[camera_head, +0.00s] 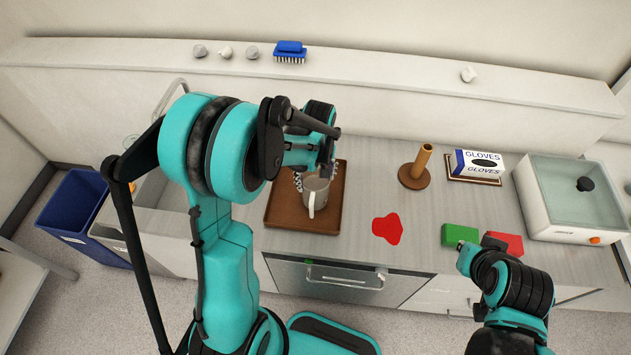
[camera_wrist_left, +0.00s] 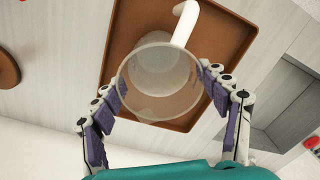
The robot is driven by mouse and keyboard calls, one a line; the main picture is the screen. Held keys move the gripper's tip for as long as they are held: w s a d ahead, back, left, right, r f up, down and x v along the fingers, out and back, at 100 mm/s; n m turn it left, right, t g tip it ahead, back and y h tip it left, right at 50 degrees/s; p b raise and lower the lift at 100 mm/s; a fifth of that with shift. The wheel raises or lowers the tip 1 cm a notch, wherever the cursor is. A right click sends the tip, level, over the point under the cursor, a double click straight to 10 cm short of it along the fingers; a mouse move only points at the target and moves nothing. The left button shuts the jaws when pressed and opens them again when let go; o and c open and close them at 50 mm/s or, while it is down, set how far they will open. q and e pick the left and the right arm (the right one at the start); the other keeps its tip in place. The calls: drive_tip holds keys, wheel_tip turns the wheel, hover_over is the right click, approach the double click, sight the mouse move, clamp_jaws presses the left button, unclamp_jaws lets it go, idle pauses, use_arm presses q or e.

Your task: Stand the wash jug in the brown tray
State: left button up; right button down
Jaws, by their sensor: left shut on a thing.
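The wash jug (camera_head: 317,199) is a pale, see-through jug with a white handle. It is upright within the outline of the brown tray (camera_head: 277,215), its handle towards the front edge. In the left wrist view the jug (camera_wrist_left: 158,75) sits between the two fingers, over the tray (camera_wrist_left: 118,30). My left gripper (camera_head: 313,178) is shut on the jug's sides. I cannot tell whether the jug's base touches the tray floor. My right gripper (camera_head: 467,258) is at the front right, near a green block; its fingers are not clear.
A red patch (camera_head: 387,229) lies right of the tray. A blue brush (camera_head: 290,51) is on the back ledge.

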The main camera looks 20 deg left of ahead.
use_arm(q)
drive_tip(key=shift+f, duration=0.55)
drive_tip(key=o, duration=1.9)
drive_tip(key=shift+f, duration=0.1)
drive_tip(key=shift+c, duration=0.2)
